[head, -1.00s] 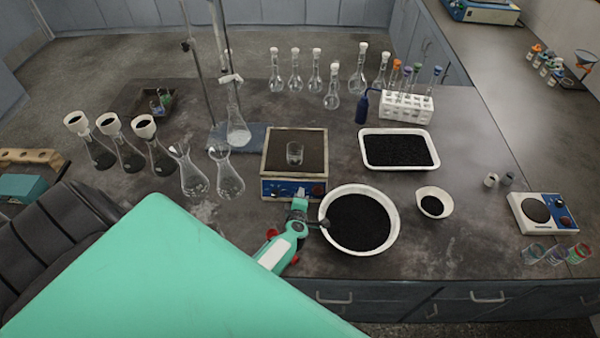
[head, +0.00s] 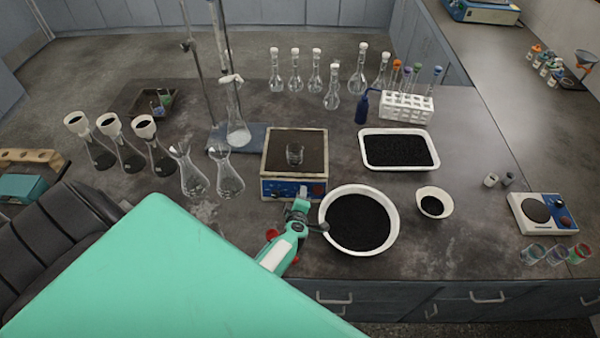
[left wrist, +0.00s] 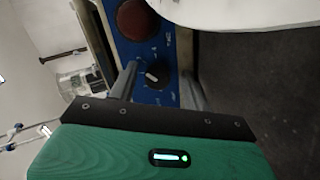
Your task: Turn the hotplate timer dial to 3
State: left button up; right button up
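The hotplate (head: 314,162) stands at the middle of the bench, with a small glass beaker (head: 295,154) on its top and a blue front panel (head: 280,188). In the left wrist view the timer dial (left wrist: 156,75) is a black knob with a white pointer mark; the printed digits are too small to read. A larger red-brown knob (left wrist: 136,20) is on the same panel. My left gripper (head: 303,192) is at the panel. In the left wrist view its fingers (left wrist: 160,88) are apart, one on each side of the dial, with visible gaps. My right gripper is not in view.
A large white bowl of black grains (head: 327,225) stands close to the right of my left gripper. Two empty flasks (head: 228,182) stand left of the hotplate. A white tray of black grains (head: 366,160) is to the right.

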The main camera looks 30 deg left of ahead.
pick_arm(q)
jog(key=v, duration=0.7)
jog(key=shift+s+d+r, duration=0.1)
jog(key=shift+s+d, duration=0.05)
jog(key=shift+s, duration=0.05)
dwell(0.6)
